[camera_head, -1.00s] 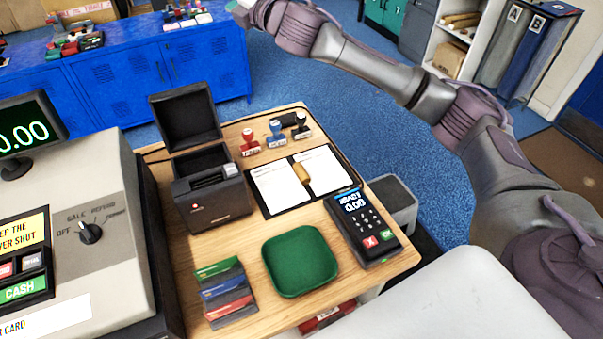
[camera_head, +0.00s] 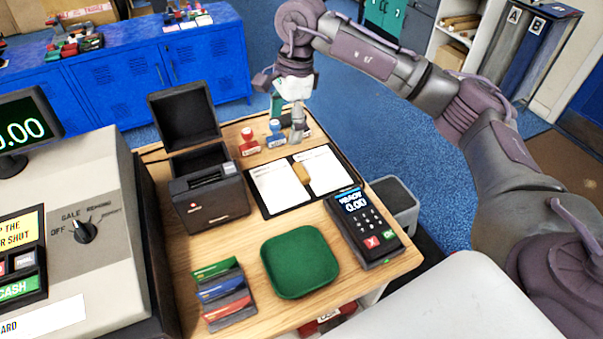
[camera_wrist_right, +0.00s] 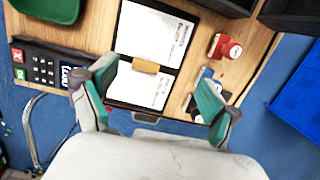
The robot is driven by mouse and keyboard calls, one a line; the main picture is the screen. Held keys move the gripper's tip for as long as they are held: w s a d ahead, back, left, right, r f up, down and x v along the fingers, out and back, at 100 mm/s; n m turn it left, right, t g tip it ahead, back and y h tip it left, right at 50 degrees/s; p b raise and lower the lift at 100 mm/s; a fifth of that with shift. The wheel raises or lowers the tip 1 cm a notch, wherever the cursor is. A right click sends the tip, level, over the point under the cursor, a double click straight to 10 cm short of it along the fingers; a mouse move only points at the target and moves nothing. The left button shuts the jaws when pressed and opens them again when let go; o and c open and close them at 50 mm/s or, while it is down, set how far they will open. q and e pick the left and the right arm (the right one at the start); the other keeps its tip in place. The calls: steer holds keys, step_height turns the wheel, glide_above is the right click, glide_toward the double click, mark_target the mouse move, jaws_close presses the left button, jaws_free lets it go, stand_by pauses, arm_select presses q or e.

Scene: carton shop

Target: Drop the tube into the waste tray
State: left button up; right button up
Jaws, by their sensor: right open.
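A short tan tube (camera_head: 301,173) lies across the middle of an open black folder with white pages (camera_head: 277,187) on the wooden counter. In the right wrist view the tube (camera_wrist_right: 146,66) shows on the folder's spine. A green tray with rounded corners (camera_head: 300,262) sits empty nearer the front; I cannot tell if it is the waste tray. My right gripper (camera_head: 288,118) hangs above the counter's back edge, behind the folder. In the right wrist view its teal-padded fingers (camera_wrist_right: 156,92) are apart and empty. My left gripper is not in view.
A red stamp (camera_head: 249,145) and a blue stamp (camera_head: 275,134) stand close by the right gripper. A card terminal (camera_head: 362,228), an open black printer (camera_head: 208,197), a card rack (camera_head: 225,295) and a cash register (camera_head: 75,215) surround the folder.

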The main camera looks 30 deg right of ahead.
steer(key=d+f+h, duration=0.1)
steer(key=d+h, duration=0.1)
steer(key=d, duration=0.2)
steer(key=p, duration=0.2)
glide_above(301, 170)
steer(key=f, duration=0.7)
steer(key=shift+w+d+f, duration=0.1)
steer(key=shift+w+d, duration=0.2)
steer(key=shift+f, duration=0.3)
steer(key=f+p, duration=0.1)
steer(key=f, duration=0.2)
steer(key=f+p, duration=0.1)
steer(key=shift+s+a+f+p, duration=0.2)
steer(key=shift+s+f+p, duration=0.1)
steer(key=shift+f+p, duration=0.05)
steer(key=shift+f, duration=0.3)
steer(key=c, duration=0.9)
steer(key=shift+r, duration=0.1)
